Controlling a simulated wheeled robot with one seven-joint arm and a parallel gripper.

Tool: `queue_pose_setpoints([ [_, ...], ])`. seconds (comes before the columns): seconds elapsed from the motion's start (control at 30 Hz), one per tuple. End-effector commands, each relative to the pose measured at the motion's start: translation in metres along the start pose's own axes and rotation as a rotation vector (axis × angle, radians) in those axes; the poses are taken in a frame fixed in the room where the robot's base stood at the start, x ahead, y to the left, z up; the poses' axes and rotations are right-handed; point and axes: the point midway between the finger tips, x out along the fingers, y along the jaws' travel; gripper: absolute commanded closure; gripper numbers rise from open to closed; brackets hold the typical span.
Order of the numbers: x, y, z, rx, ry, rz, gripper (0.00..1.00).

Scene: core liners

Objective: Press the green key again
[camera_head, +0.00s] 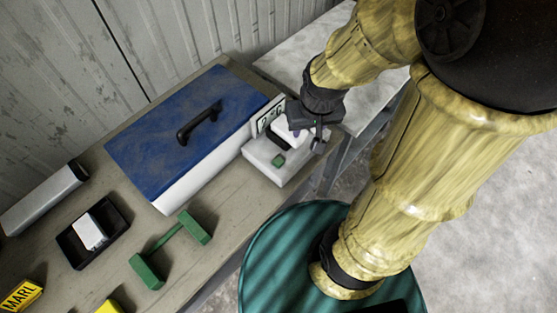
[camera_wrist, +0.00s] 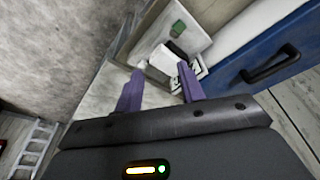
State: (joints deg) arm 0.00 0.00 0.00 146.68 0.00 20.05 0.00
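The green key (camera_head: 279,159) is a small green block on the front of a pale device (camera_head: 262,166) on the bench. It also shows in the wrist view (camera_wrist: 178,28), beyond my fingertips. My gripper (camera_wrist: 160,69) has its two purple fingers spread apart. A white block (camera_wrist: 161,61) shows between and beyond the fingertips, with a dark part beside it. I cannot tell whether a finger touches it. In the head view my gripper (camera_head: 308,137) is over the device's back right, apart from the green key, and partly hides the device.
A blue-lidded box (camera_head: 160,125) with a black handle stands left of the device, with a display panel (camera_head: 269,116) between. A green dumbbell-shaped piece (camera_head: 168,247), a black tray (camera_head: 70,250) with a white block, and a grey bar (camera_head: 40,198) lie further left. A teal drum (camera_head: 285,255) stands in front.

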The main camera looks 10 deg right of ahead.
Motion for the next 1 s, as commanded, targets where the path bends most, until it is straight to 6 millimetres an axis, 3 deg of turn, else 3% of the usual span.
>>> queue_pose_setpoints([
  [0.03,0.0000,0.0000,0.0000,0.000,0.000,0.000,0.71],
  [0.2,0.0000,0.0000,0.0000,0.000,0.000,0.000,1.00],
  [1.0,0.0000,0.0000,0.0000,0.000,0.000,0.000,1.00],
])
